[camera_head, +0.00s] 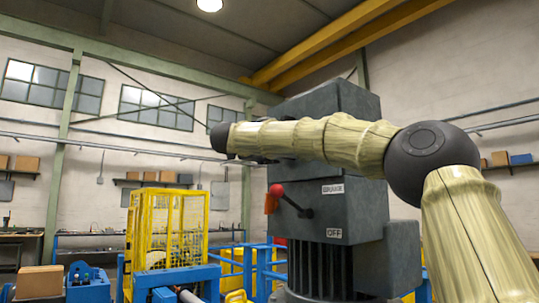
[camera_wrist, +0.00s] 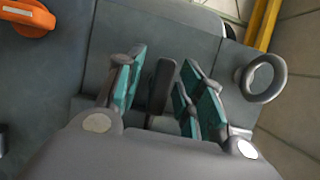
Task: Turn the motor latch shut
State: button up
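The tall grey motor housing (camera_head: 325,205) stands in the middle of the head view. In the wrist view my gripper (camera_wrist: 162,92) is open, with teal pads on both sides of a narrow dark upright bar (camera_wrist: 160,86). The bar looks like the latch, but I cannot be sure. Small gaps show between the bar and the pads, so it does not look clamped. In the head view my arm reaches across the housing's upper part, and my fingers are not clearly visible.
A lever with a red knob (camera_head: 273,198) sticks out of the housing near an OFF label (camera_head: 334,233). In the wrist view, an orange handle (camera_wrist: 28,16) is at upper left and a grey ring (camera_wrist: 262,79) is close to the right finger. A yellow cage (camera_head: 165,235) stands left.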

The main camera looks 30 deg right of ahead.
jog(key=v, duration=1.2)
